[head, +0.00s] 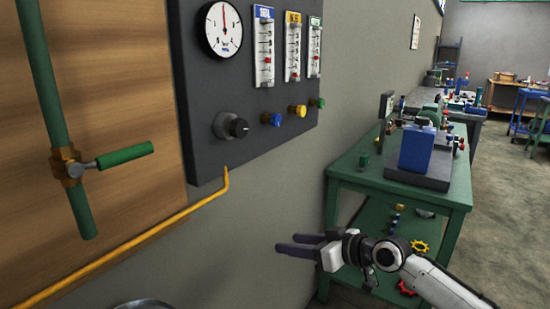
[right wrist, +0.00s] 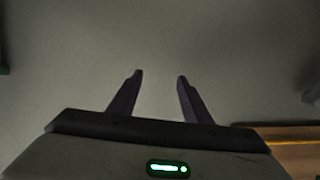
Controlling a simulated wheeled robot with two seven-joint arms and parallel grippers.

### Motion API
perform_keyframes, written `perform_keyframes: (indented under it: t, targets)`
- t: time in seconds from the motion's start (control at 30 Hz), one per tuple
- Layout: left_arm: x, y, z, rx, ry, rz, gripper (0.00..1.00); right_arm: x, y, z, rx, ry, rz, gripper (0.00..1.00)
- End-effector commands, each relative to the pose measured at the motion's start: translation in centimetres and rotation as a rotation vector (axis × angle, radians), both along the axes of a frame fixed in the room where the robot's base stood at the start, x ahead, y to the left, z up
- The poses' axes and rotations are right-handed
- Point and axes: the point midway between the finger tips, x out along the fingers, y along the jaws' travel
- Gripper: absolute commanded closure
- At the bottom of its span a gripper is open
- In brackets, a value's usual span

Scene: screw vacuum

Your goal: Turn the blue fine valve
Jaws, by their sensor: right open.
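The blue fine valve (head: 271,119) is a small blue knob on the dark wall panel (head: 207,155), below the flow tube with the blue label (head: 264,45). My right gripper (head: 288,247) is below the panel in the head view, apart from the valve. In the right wrist view its two fingers (right wrist: 160,74) are spread with nothing between them, facing bare grey wall. My left gripper is not in view.
A green knob (head: 317,102) is at the panel's right end. A yellow pipe (head: 150,235) runs below the panel. A green-handled lever valve (head: 110,160) is at left. A green bench (head: 345,181) with equipment stands at right. The space between gripper and panel looks clear.

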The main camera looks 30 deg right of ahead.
Motion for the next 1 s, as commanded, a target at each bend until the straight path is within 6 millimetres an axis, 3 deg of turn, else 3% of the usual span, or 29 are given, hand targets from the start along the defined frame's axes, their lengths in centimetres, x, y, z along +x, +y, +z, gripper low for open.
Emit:
perform_keyframes:
  t: [0.03, 0.1, 0.2, 0.33, 0.43, 0.57, 1.0]
  targets:
    - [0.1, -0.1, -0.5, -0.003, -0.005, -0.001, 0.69, 1.7, -2.1, 5.7, 0.01, -0.078, 0.006, 0.56]
    - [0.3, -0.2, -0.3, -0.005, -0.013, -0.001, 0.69, 2.6, -3.7, 12.4, 0.042, -0.161, 0.022, 0.56]
    - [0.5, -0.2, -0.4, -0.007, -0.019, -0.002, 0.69, 2.5, -4.9, 20.2, 0.075, -0.259, 0.049, 0.56]
    - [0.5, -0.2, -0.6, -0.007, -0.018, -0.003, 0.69, 1.6, -5.5, 26.2, 0.102, -0.334, 0.078, 0.56]
    - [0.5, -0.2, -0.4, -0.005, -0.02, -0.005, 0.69, 1.4, -5.5, 28.2, 0.112, -0.358, 0.088, 0.56]
    - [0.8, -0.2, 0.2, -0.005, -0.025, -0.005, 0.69, 2.0, -5.3, 28.8, 0.118, -0.363, 0.09, 0.56]
    - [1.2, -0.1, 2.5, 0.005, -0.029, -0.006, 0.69, 8.0, -2.8, 28.9, 0.122, -0.364, 0.088, 0.56]
